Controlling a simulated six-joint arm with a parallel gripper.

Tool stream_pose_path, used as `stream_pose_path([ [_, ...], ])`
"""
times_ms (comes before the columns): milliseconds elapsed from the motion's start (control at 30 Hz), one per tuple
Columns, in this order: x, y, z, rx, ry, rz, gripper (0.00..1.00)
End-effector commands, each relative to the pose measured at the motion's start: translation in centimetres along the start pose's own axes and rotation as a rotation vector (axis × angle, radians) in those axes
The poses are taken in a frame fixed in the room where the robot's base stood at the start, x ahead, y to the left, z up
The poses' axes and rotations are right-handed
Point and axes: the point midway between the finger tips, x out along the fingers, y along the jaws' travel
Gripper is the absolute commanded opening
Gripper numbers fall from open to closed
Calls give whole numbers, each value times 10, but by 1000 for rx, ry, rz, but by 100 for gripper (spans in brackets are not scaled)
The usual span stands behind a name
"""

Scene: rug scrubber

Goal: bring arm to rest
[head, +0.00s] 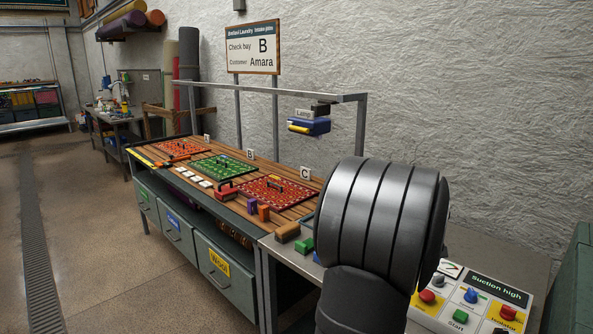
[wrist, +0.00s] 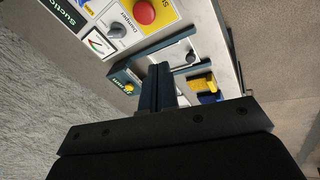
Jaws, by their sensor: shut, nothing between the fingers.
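My gripper (wrist: 160,70) shows in the wrist view, its two dark fingers together with nothing between them. It points toward the control panel (wrist: 165,18), which is sideways in this view with a red button (wrist: 145,11), a grey damper knob (wrist: 117,31) and a gauge (wrist: 97,43). The fingertips appear over a blue-edged part beside the panel; I cannot tell the distance. In the head view my large grey arm link stands in front of the bench's right end, and the gripper cannot be seen there.
The head view shows the bench with an orange rug piece (head: 181,148), a green one (head: 223,167) and a red one (head: 276,191). A metal frame (head: 270,92) with a blue lamp (head: 309,126) rises above it. Open floor (head: 105,245) lies left. A yellow-and-blue item (wrist: 204,84) sits near the fingers.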

Motion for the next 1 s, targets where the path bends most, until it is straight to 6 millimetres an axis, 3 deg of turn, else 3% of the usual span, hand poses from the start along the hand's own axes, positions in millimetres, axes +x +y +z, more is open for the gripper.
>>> stream_pose_path([
  [333, -29, 7, 4, -342, -196, 59, 0],
  [400, -8, 7, 10, -330, -193, 51, 0],
  [833, 76, 14, 24, -326, -190, 52, 0],
  [900, 53, 14, 19, -326, -186, 60, 0],
  [1000, 34, 12, 16, -326, -186, 59, 0],
])
